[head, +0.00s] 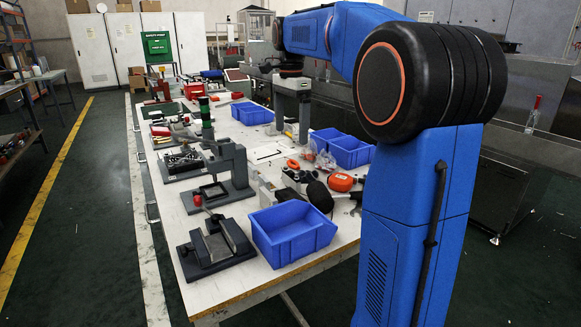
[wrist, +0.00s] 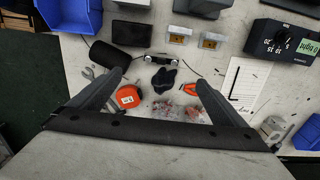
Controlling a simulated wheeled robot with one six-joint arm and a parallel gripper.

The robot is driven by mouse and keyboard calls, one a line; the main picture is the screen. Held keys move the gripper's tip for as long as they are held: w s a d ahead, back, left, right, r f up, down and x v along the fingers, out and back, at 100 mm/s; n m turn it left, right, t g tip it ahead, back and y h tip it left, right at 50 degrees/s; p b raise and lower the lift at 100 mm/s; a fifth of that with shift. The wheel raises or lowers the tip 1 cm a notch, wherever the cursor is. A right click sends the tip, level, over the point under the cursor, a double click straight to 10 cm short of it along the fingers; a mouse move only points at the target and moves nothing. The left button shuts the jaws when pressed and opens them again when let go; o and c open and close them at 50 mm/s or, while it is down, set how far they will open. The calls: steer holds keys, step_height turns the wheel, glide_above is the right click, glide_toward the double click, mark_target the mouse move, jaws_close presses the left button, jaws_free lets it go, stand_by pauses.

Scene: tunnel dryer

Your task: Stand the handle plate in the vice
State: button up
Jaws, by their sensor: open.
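What looks like the vice (head: 216,248) stands on the near end of the bench in the head view, a dark base with grey blocks and a gap between them. I cannot surely pick out the handle plate. A small metallic bar with dark ends (wrist: 152,60) lies on the bench in the wrist view and may be it. My gripper (head: 291,133) is over the bench, farther along than the vice, fingers pointing down. In the wrist view my gripper (wrist: 160,78) has its fingers wide apart, with nothing held between them.
A blue bin (head: 293,236) stands close right of the vice. A press-like stand (head: 228,165) rises behind the vice. A black control box (wrist: 283,40) is at right.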

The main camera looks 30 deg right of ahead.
glide_above(291, 171)
steer(key=f, duration=1)
steer(key=shift+s+a, duration=0.15)
steer(key=shift+s, duration=0.2)
steer(key=shift+w+f, duration=0.15)
steer(key=shift+f, duration=1.5)
steer(key=shift+w+f, duration=0.1)
steer(key=shift+f, duration=1.55)
steer(key=c, duration=1.4)
